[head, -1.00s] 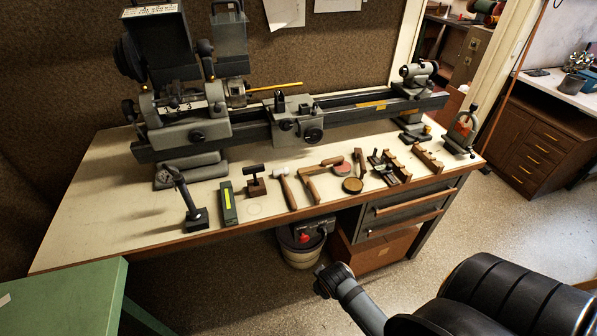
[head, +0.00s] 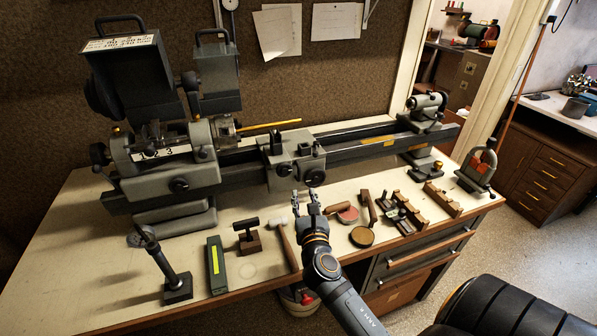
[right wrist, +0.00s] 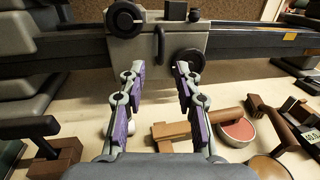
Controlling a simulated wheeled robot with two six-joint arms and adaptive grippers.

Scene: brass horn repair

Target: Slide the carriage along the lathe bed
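The grey lathe carriage (head: 296,160) sits on the dark lathe bed (head: 372,151), near the middle of its length. It has round handwheels and a vertical handle on its front. In the right wrist view the carriage (right wrist: 143,45) fills the upper middle. My right gripper (head: 306,198) is in front of and below the carriage, over the tools, apart from it. In the right wrist view its two purple-padded fingers (right wrist: 157,72) stand wide apart with nothing between them, pointing at the carriage front. My left gripper is not in view.
The headstock (head: 170,165) is at the bed's left and the tailstock (head: 427,105) at its right. A yellow rod (head: 270,125) points toward the carriage from the headstock. Mallets, blocks and a green box (head: 216,265) line the bench front. The bed right of the carriage looks clear.

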